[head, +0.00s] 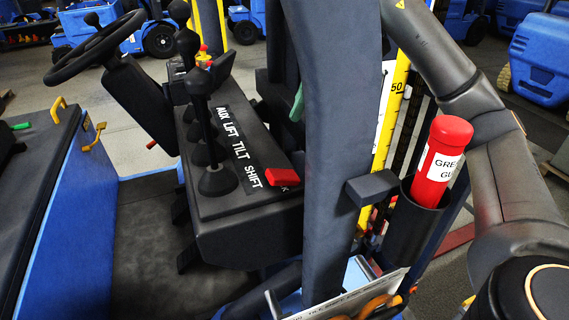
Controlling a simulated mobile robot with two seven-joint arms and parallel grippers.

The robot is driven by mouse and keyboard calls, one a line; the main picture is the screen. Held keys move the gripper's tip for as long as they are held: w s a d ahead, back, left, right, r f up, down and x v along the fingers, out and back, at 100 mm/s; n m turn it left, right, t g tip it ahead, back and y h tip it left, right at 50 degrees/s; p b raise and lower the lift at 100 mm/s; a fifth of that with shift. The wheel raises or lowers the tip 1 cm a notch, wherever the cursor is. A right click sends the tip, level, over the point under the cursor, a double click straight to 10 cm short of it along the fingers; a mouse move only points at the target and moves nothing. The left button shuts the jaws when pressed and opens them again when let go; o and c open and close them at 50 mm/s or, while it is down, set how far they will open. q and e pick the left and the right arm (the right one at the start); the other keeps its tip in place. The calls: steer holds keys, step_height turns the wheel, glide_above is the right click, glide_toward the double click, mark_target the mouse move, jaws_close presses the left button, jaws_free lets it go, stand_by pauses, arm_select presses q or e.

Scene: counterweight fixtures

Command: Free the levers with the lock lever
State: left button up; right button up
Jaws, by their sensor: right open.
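A row of black levers (198,82) with round knobs stands upright on a dark console (240,210). Its label strip (240,150) reads AUX, LIFT, TILT, SHIFT. A red lever (282,177), likely the lock lever, lies at the console's right edge by SHIFT, next to the post; its far end is unclear. My right arm (515,190) rises at the right and leaves over the top edge. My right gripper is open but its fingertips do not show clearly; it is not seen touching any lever. My left gripper is out of view.
A thick dark post (335,130) stands right of the console and hides what is behind it. A red grease tube (441,165) stands in a black holder (410,230). A steering wheel (95,47) is at upper left. The floor (140,225) left of the console is clear.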

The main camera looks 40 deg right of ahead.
glide_above(282, 174)
steer(key=d, duration=0.2)
steer(key=f, duration=0.5)
steer(key=shift+s+d+f, duration=0.15)
steer(key=shift+s, duration=0.15)
steer(key=b+x, duration=0.2)
steer(key=x, duration=0.2)
steer(key=shift+w+f, duration=0.1)
steer(key=shift+a+f+b, duration=0.3)
steer(key=shift+f+b, duration=0.05)
steer(key=shift+b, duration=0.15)
jaws_close()
